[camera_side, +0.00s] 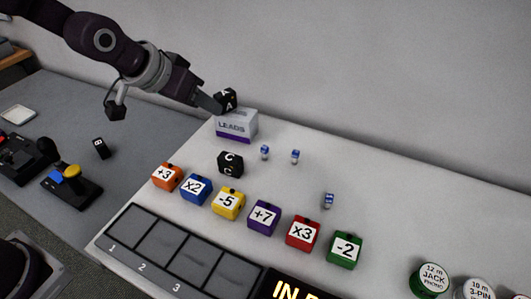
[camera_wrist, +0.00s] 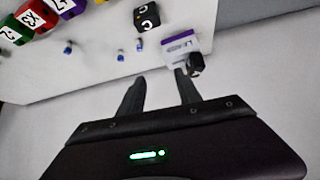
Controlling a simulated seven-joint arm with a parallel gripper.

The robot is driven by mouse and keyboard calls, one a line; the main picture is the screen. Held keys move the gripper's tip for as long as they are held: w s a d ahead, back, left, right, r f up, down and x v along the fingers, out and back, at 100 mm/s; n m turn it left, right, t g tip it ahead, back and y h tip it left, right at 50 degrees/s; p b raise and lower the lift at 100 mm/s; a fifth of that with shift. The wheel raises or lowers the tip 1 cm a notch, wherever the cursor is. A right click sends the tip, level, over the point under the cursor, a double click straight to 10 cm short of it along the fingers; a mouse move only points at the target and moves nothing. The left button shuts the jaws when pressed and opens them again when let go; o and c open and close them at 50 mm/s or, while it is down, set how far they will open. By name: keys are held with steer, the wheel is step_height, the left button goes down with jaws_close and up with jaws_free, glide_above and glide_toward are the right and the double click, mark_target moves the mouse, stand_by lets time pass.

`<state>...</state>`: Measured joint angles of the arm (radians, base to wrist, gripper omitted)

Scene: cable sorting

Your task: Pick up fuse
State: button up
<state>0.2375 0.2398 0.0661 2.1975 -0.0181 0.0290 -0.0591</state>
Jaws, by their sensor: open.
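Three small blue-and-silver pieces, which look like fuses, stand apart on the white table: one at the left (camera_side: 265,152), one in the middle (camera_side: 295,156) and one nearer the front (camera_side: 328,200). They also show as small blue pieces in the wrist view, such as one (camera_wrist: 140,45) by the black C cube. My gripper (camera_side: 214,104) is at the LEADS box, away from these pieces. In the wrist view my gripper (camera_wrist: 159,77) has its fingers spread with nothing between them.
The grey LEADS box (camera_side: 237,127) has a black lettered cube (camera_side: 226,98) at its top, close to my fingertip. A black C cube (camera_side: 231,164) stands in front. Several coloured number cubes (camera_side: 264,216) line up before a numbered slot tray (camera_side: 192,262). Cable reels (camera_side: 433,280) stand front right.

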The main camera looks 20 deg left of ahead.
steer(key=m+t, duration=0.1)
glide_toward(263, 149)
steer(key=shift+h, duration=0.3)
steer(key=w+f, duration=0.2)
steer(key=w, duration=0.1)
steer(key=shift+w+a+f, duration=0.15)
steer(key=shift+a+f, duration=0.05)
steer(key=shift+a, duration=0.05)
steer(key=x, duration=0.7)
steer(key=shift+d+f, duration=0.3)
steer(key=shift+f, duration=0.15)
steer(key=shift+s, duration=0.2)
jaws_close()
